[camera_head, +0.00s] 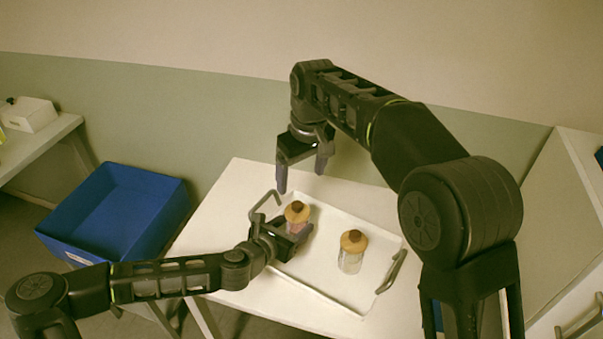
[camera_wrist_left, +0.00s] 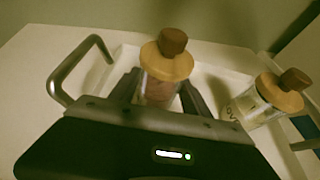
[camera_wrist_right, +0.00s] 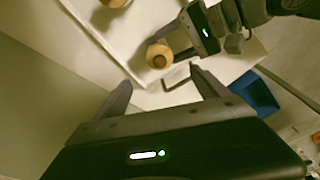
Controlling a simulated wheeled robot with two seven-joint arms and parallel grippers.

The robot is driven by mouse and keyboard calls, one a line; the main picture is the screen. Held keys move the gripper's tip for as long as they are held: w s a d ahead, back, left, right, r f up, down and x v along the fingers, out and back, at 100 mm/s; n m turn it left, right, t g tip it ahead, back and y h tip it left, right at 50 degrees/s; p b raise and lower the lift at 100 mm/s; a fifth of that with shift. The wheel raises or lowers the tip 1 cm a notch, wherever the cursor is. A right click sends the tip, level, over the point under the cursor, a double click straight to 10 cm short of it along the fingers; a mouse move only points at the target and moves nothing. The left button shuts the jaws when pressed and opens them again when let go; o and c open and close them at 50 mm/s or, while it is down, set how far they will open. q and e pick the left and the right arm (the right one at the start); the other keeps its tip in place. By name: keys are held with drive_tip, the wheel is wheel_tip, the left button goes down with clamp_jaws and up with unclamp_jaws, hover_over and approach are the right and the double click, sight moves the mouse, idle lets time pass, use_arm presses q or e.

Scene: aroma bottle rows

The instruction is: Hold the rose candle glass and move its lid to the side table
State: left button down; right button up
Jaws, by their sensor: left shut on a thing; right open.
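The rose candle glass (camera_head: 299,227) holds pinkish content and stands upright in a white tray. Its wooden lid (camera_head: 297,211) with a dark knob is on top. My left gripper (camera_head: 288,238) is shut around the glass below the lid. The left wrist view shows the glass (camera_wrist_left: 159,92) between the fingers, with the lid (camera_wrist_left: 167,63) clear above them. My right gripper (camera_head: 301,179) is open and empty above and behind the lid. The right wrist view shows the lid (camera_wrist_right: 159,54) just beyond its open fingertips (camera_wrist_right: 162,82). Which surface is the side table is unclear.
A second lidded glass (camera_head: 350,260), clear with lettering, stands to the right in the tray (camera_head: 325,292). The tray has metal handles and sits on a white table (camera_head: 222,208). A blue bin (camera_head: 115,212) is at left. Another table (camera_head: 45,145) stands far left.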

sight(297, 204)
drive_tip(key=shift+f, duration=0.1)
drive_tip(key=f, duration=0.4)
drive_tip(key=w+f, duration=0.1)
drive_tip(key=f, duration=0.2)
drive_tip(key=a+f, duration=0.1)
drive_tip(key=f, duration=0.3)
drive_tip(key=shift+w+f, duration=0.25)
drive_tip(key=shift+f, duration=0.1)
drive_tip(key=shift+c, duration=0.4)
drive_tip(key=c, duration=1.6)
drive_tip(key=shift+o, duration=0.2)
drive_tip(key=shift+r, duration=0.2)
drive_tip(key=shift+r, duration=0.95)
drive_tip(key=shift+r, duration=0.15)
